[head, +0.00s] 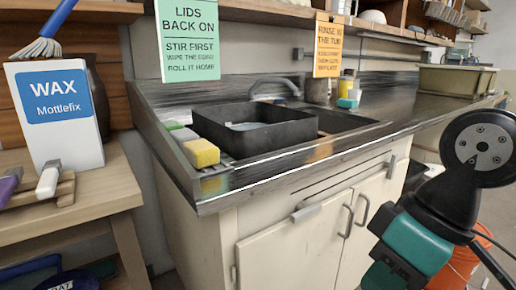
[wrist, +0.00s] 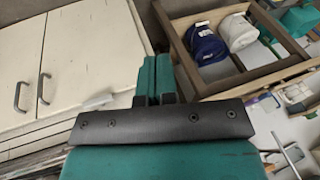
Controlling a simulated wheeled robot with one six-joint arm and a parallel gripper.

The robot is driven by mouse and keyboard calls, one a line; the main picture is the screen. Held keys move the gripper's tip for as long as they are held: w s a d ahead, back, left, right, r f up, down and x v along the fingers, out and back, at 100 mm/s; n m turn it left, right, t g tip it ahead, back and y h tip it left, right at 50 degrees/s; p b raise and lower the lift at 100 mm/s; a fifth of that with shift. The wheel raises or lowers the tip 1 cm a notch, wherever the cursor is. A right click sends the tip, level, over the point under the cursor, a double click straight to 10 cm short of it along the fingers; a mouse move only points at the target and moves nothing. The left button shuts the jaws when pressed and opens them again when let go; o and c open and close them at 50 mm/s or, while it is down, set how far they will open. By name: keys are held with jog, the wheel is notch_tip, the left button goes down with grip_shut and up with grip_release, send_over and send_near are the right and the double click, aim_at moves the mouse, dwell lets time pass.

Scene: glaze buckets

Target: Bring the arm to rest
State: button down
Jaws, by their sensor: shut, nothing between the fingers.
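My gripper (wrist: 154,78) shows in the wrist view. Its two teal fingers are side by side and shut, with nothing between them. In the head view my arm (head: 430,220) is at the right edge, in front of the sink cabinet's right end. Its black round joint is raised and a teal link slants below it. I cannot make out the fingertips in the head view.
The sink counter (head: 290,157) has a black tub (head: 268,135) and a yellow sponge (head: 201,153). A wooden table (head: 90,200) bears a WAX box (head: 58,115) at left. An orange bucket (head: 462,262) stands behind my arm. The wrist view shows cabinet doors (wrist: 75,50) and a wooden frame (wrist: 245,78).

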jog(key=s+r+m+p, duration=0.1)
jog(key=s+r+p, duration=0.2)
jog(key=r+p, duration=1.5)
jog(key=shift+d+p, duration=0.25)
jog(key=shift+p, duration=0.15)
